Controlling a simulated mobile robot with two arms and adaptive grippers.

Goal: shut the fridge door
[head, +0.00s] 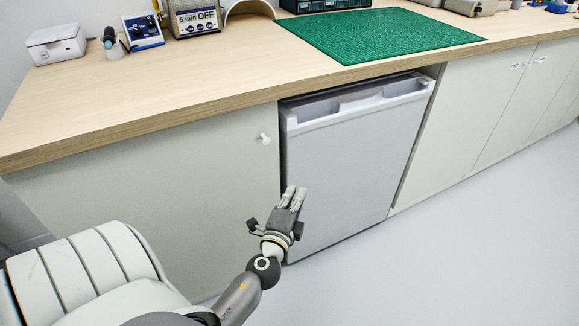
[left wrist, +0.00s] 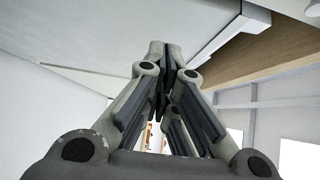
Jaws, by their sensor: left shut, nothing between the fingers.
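The fridge door (head: 350,160) is a white panel under the counter, with a pale grey grip recess along its top edge. It stands nearly in line with the cabinet fronts; I cannot tell whether a small gap is left behind it. My left gripper (head: 294,194) is shut and empty, in front of the door's lower left part, fingers pointing up. I cannot tell whether it touches the door. In the left wrist view, the closed fingers (left wrist: 167,60) show beside a large white surface, likely the door (left wrist: 130,20). My right gripper is not in view.
The wooden counter (head: 160,95) overhangs the fridge, with a green mat (head: 380,35) on top. A white cabinet door (head: 150,180) with a small knob (head: 265,138) is on the left, more cabinets (head: 490,105) on the right. The floor (head: 470,250) in front is clear.

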